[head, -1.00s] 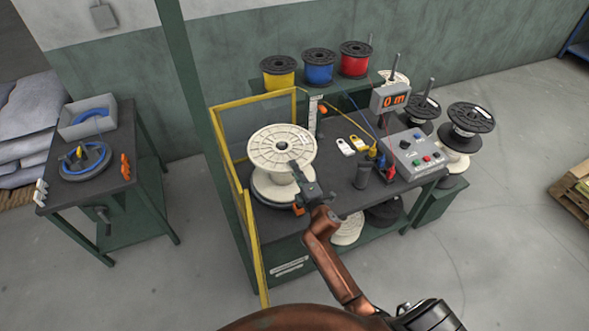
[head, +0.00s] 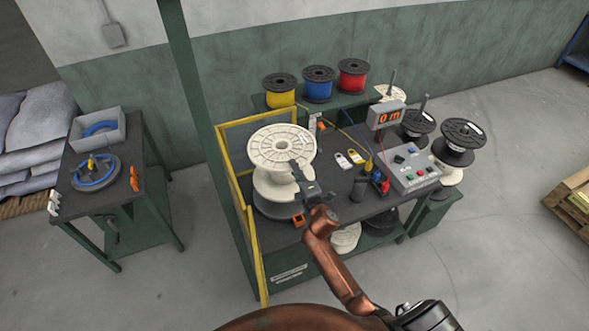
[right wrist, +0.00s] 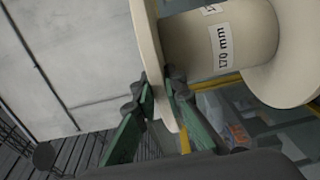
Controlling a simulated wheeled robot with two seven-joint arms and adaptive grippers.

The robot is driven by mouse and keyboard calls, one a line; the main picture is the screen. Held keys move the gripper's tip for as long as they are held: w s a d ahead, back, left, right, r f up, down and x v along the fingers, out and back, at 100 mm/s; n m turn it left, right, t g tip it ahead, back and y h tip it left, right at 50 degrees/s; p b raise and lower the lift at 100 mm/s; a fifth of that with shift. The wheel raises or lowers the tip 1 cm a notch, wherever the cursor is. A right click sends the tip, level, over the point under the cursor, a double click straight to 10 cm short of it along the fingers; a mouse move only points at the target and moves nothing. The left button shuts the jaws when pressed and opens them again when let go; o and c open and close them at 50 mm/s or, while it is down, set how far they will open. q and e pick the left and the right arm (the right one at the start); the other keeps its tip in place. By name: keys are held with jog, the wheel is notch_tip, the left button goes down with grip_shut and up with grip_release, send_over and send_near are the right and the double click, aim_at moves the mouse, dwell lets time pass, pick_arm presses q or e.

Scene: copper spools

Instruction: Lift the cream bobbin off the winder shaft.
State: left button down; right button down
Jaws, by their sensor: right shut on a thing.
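The cream bobbin (head: 265,148) stands upright over the winder, at the left end of the workbench in the head view. My right gripper (head: 296,168) is shut on the near-right rim of its top flange. In the right wrist view the two fingers (right wrist: 160,88) pinch the flange edge, and the bobbin's barrel (right wrist: 200,42) carries a "170 mm" label. The dark winder base (head: 281,212) shows below the lower flange. The shaft is hidden by the bobbin, and I cannot tell how much of it is still inside. My left gripper is out of view.
A yellow guard rail (head: 246,228) runs close along the bobbin's left and back. Yellow, blue and red spools (head: 318,83) stand on a shelf behind. A control box (head: 408,168) and small tools occupy the bench's right side. A side table (head: 135,185) stands left.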

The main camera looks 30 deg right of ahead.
notch_tip(320, 180, up, 15)
jog(key=p, duration=1.2)
jog(key=shift+a+f, duration=0.1)
jog(key=shift+f, duration=0.05)
